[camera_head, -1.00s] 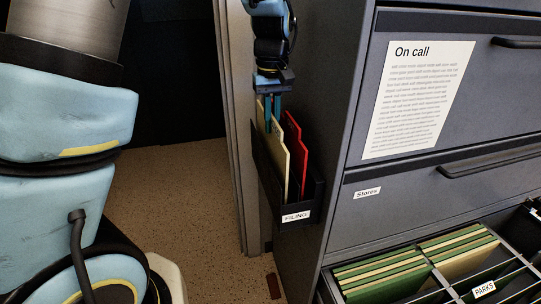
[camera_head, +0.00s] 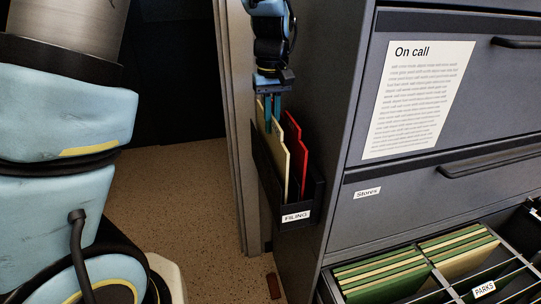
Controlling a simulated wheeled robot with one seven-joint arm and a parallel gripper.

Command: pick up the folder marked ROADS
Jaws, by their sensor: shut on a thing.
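My gripper (camera_head: 272,124) points down at the filing holder (camera_head: 314,205), a dark wall pocket labelled FILING on the cabinet's side. It is shut on the cream folder (camera_head: 279,158), which stands upright in the holder. A red folder (camera_head: 300,150) stands behind it to the right, apart from my fingers. No ROADS marking can be read on either folder from here. The lower parts of both folders are hidden by the holder.
The grey cabinet (camera_head: 350,220) fills the right, with an On call sheet (camera_head: 418,98) and a Stores label. An open drawer below holds green and cream folders (camera_head: 385,275) and a PARKS label (camera_head: 484,288). A door frame (camera_head: 236,130) stands close left of the holder.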

